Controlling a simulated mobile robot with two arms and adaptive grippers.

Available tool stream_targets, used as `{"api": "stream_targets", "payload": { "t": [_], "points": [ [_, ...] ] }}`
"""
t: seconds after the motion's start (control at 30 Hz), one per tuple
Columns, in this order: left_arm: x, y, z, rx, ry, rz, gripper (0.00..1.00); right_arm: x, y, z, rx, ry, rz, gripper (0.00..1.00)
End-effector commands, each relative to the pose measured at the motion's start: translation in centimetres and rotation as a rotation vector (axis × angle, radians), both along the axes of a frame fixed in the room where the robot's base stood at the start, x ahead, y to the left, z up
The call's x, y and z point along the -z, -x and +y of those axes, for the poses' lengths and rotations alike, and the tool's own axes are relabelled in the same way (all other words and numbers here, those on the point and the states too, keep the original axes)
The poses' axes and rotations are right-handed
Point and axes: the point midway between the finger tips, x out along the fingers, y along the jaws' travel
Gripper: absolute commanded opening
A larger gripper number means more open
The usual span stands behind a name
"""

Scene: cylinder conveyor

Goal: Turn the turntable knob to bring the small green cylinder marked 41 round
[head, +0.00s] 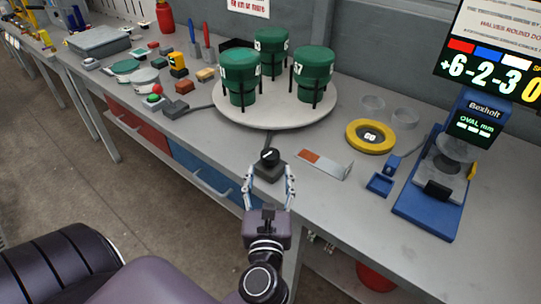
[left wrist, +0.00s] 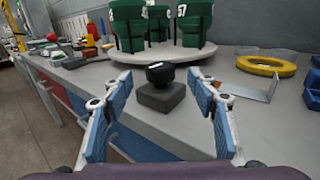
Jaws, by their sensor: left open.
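The black turntable knob (head: 269,156) stands on a small dark square base at the bench's front edge; it also shows in the left wrist view (left wrist: 160,73). My left gripper (head: 270,177) is open, its fingers on either side just in front of the knob, with nothing between the pads. The pale round turntable (head: 272,122) lies behind the knob. It carries three green cylinders in black holders: front left (head: 240,71), back (head: 271,42) and right (head: 315,60). The right one seems marked 57; the other labels are too small to read surely, so I cannot tell which is 41.
A metal plate with an orange patch (head: 323,165) lies right of the knob. A yellow ring (head: 370,136), clear dishes (head: 405,117) and a blue gauge stand (head: 430,206) are farther right. Several blocks and buttons crowd the bench to the left.

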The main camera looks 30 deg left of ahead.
Motion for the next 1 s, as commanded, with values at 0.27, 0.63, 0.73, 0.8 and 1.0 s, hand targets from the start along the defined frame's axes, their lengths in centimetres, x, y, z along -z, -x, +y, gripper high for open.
{"api": "stream_targets", "payload": {
  "t": [0.27, 0.63, 0.73, 0.8, 1.0],
  "points": [
    [0.1, -2.0, 1.3, 0.0, -0.004, -0.002, 0.53, -0.4, 0.0, 0.0, 0.0, 0.0, 0.0, 0.54],
    [0.3, -6.2, 3.9, 0.0, -0.002, -0.001, 0.53, -1.5, 0.0, 0.0, 0.0, 0.0, 0.0, 0.54],
    [0.4, -6.6, 4.1, 0.0, -0.001, 0.001, 0.53, -1.5, 0.0, 0.0, 0.0, 0.0, 0.0, 0.54],
    [0.5, -6.6, 4.2, 0.0, -0.001, 0.001, 0.53, -1.5, 0.0, 0.0, 0.0, 0.0, 0.0, 0.54],
    [0.5, -6.6, 4.2, 0.0, -0.001, 0.001, 0.5, -1.5, 0.0, 0.0, 0.0, 0.0, 0.0, 0.54]
  ]
}}
